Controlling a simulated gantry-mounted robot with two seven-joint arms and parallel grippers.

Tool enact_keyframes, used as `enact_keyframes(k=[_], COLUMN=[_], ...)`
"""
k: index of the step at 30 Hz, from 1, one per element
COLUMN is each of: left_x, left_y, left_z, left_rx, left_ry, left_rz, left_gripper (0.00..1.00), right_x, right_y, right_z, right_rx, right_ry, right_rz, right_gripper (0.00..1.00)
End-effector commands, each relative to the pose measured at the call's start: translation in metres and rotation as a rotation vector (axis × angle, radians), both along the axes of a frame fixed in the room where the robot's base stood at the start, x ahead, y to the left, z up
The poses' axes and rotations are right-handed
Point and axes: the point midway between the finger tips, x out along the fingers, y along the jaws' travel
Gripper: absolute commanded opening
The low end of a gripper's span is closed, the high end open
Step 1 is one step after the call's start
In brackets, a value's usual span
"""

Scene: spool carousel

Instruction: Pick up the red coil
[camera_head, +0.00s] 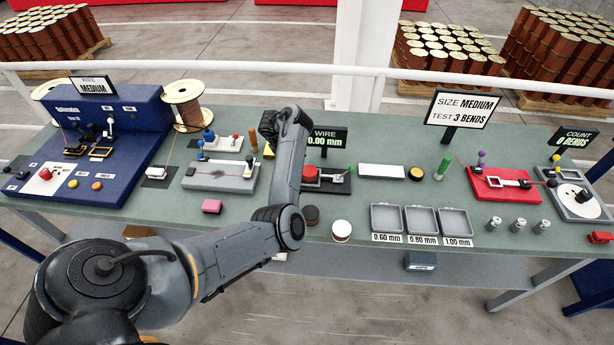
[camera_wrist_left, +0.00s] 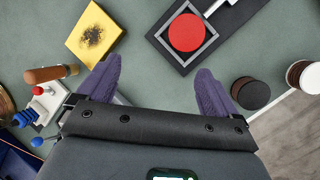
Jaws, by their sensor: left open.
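A red disc, which looks like the red coil (camera_wrist_left: 187,32), lies inside a square grey frame on a black plate (camera_wrist_left: 219,52). It also shows in the head view (camera_head: 311,174), partly hidden by my left arm. My left gripper (camera_wrist_left: 155,79) is open, with two purple fingers pointing toward the table. Nothing is between the fingers. In the wrist view the red disc is ahead of them, nearer the right finger and apart from it. In the head view my left forearm and wrist hide the fingers. My right gripper is not in view.
A yellow block (camera_wrist_left: 97,33) and a wooden-handled tool (camera_wrist_left: 50,74) are left of the disc. A dark round coil (camera_wrist_left: 250,92) and a white-topped one (camera_head: 341,230) are near the front edge. Labelled grey trays (camera_head: 421,219) stand to the right. Bare green tabletop surrounds the plate.

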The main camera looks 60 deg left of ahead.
Motion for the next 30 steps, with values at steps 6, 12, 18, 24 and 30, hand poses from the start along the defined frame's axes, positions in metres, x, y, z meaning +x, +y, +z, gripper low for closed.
enact_keyframes(k=[6,12,18,24,30], left_x=[0.019,0.026,0.033,0.041,0.044], left_y=[-0.025,-0.029,-0.027,-0.026,-0.025], left_z=[-0.006,-0.022,-0.039,-0.054,-0.063], left_rx=[-0.189,-0.218,-0.216,-0.214,-0.215], left_ry=[-0.044,-0.046,-0.046,-0.046,-0.046], left_rz=[0.148,0.17,0.167,0.168,0.167], left_gripper=[0.93,0.93,0.93,0.93,0.93], right_x=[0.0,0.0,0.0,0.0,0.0], right_y=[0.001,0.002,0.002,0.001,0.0], right_z=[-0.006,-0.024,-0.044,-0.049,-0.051], right_rx=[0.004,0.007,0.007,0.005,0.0], right_ry=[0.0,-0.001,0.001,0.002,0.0], right_rz=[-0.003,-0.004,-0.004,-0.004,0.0], right_gripper=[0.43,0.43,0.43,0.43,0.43])
